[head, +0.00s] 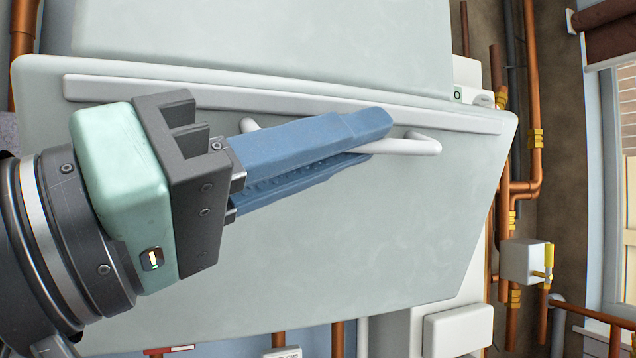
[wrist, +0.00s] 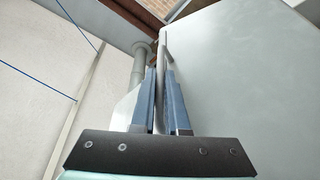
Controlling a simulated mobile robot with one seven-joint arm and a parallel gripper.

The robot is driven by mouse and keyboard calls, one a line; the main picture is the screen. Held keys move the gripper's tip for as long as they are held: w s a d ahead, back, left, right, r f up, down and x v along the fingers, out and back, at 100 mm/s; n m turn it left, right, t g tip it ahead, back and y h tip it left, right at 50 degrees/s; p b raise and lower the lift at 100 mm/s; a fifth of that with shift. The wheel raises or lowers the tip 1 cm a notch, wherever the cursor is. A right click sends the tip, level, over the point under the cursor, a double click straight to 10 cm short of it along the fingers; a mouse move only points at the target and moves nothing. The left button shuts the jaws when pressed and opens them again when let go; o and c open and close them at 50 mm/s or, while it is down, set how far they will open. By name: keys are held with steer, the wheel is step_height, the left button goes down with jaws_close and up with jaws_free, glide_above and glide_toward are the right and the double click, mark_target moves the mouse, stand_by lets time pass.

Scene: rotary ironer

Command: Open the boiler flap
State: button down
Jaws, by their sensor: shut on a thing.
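The boiler flap (head: 400,230) is a large pale grey-green panel across the middle of the head view. Its upper edge stands out from the boiler body (head: 260,30) behind it, and the flap looks tilted outward. A white bar handle (head: 415,147) runs along the flap near that edge. My gripper (head: 374,142) reaches in from the left, its blue fingers shut around the handle, one on each side. In the wrist view, the handle (wrist: 163,48) lies between the fingers, with the flap (wrist: 245,85) on the right. The fingers hide the handle's middle.
Copper pipes (head: 532,90) with brass fittings run up the wall to the right of the flap. A white box with a yellow valve (head: 524,262) sits low on the right, near a window (head: 622,190). The wrist view shows a grey pipe (wrist: 138,68) beyond the fingers.

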steer(key=s+d+f+m+g+h+b, duration=0.1)
steer(key=s+f+m+g+b, duration=0.1)
steer(key=f+m+b, duration=0.3)
steer(key=s+d+f+m+g+h+b, duration=0.1)
steer(key=s+f+m+b, duration=0.3)
steer(key=f+b, duration=0.6)
steer(key=shift+s+d+m+g+h+b, duration=0.4)
steer(key=shift+m+g+h+b, duration=0.4)
steer(key=shift+m+b, duration=0.5)
steer(key=c, duration=0.9)
jaws_free()
steer(key=shift+r+p, duration=0.9)
steer(key=shift+r, duration=4.1)
steer(key=shift+w, duration=0.1)
